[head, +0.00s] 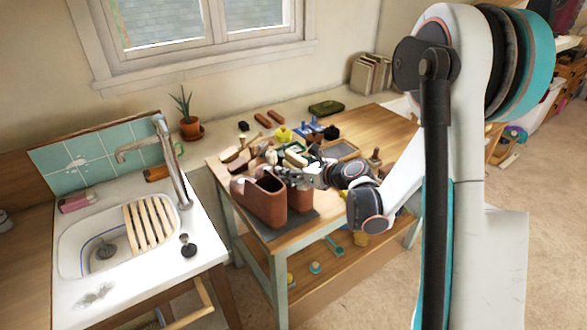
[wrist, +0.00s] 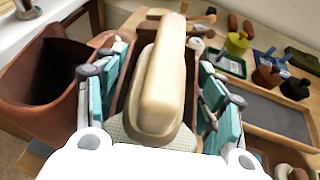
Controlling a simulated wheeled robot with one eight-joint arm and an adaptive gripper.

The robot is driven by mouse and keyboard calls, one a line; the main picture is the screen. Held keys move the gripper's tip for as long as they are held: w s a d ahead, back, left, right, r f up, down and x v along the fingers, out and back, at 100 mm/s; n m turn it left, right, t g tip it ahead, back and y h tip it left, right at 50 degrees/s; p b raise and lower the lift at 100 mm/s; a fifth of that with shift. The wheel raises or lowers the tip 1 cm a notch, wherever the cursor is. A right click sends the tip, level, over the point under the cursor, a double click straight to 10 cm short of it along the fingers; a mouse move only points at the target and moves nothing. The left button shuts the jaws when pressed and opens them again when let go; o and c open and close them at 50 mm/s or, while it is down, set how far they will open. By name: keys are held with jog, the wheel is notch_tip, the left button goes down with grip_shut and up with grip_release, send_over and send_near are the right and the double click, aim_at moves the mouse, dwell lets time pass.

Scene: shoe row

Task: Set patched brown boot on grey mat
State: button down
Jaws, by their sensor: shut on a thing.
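Two brown boots stand side by side at the front of the wooden table. The left boot (head: 262,203) shows a wide dark opening and also appears at the left of the wrist view (wrist: 28,85). The boot to its right (head: 300,199), which I take as the patched brown boot, is partly hidden; no patch is clear on it. My gripper (head: 312,174) is at its top, fingers pointing left in the head view, shut on it. In the wrist view brown shows between the teal fingers (wrist: 160,95), around a long cream piece (wrist: 160,80). The grey mat (head: 292,228) shows below the boots; contact is unclear.
Brushes, tins and small items crowd the table behind the boots. A grey-lined tray (head: 341,151) lies at the right, also in the wrist view (wrist: 262,112). A sink (head: 90,235) with a tap (head: 165,155) stands left of the table. A potted plant (head: 190,122) is behind.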

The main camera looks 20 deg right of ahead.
jog(key=shift+f, duration=0.4)
jog(key=shift+c, duration=1.7)
grip_release()
